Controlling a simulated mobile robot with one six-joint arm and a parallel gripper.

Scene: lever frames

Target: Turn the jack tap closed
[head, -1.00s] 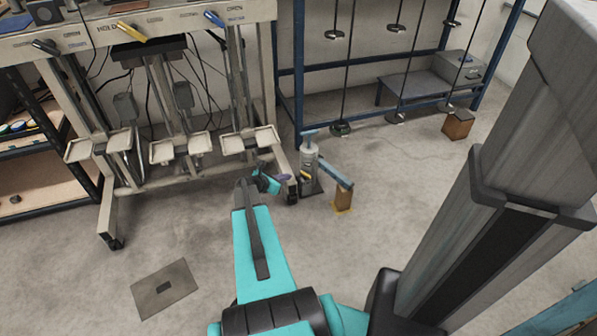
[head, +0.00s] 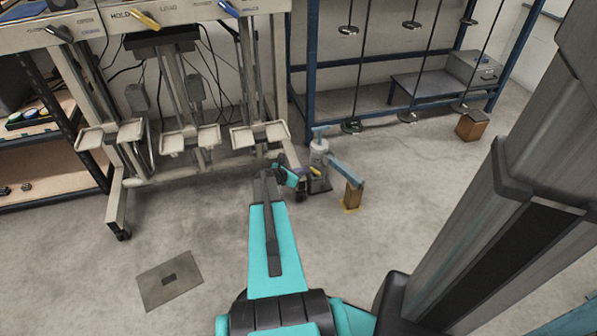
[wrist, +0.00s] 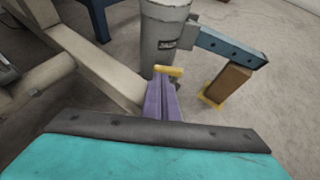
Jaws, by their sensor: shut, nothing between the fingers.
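The jack (head: 319,160) is a grey upright cylinder on the floor, right of the pale frame; its body also shows in the wrist view (wrist: 163,38). Its small yellow tap (head: 315,171) sits low on the near side and shows in the wrist view (wrist: 170,70) as a short bar lying roughly crosswise. My gripper (wrist: 160,82) has purple fingers, shut and empty. Their tips are just in front of the tap and overlap its lower edge in the picture; I cannot tell whether they touch. The fingers partly hide what lies below the tap.
A blue lever (head: 345,171) reaches right from the jack over a wooden block (head: 352,195) on a yellow floor mark. A pale frame leg (wrist: 95,62) stands close left of my gripper. A blue rack (head: 310,70) stands behind. The floor in front is clear.

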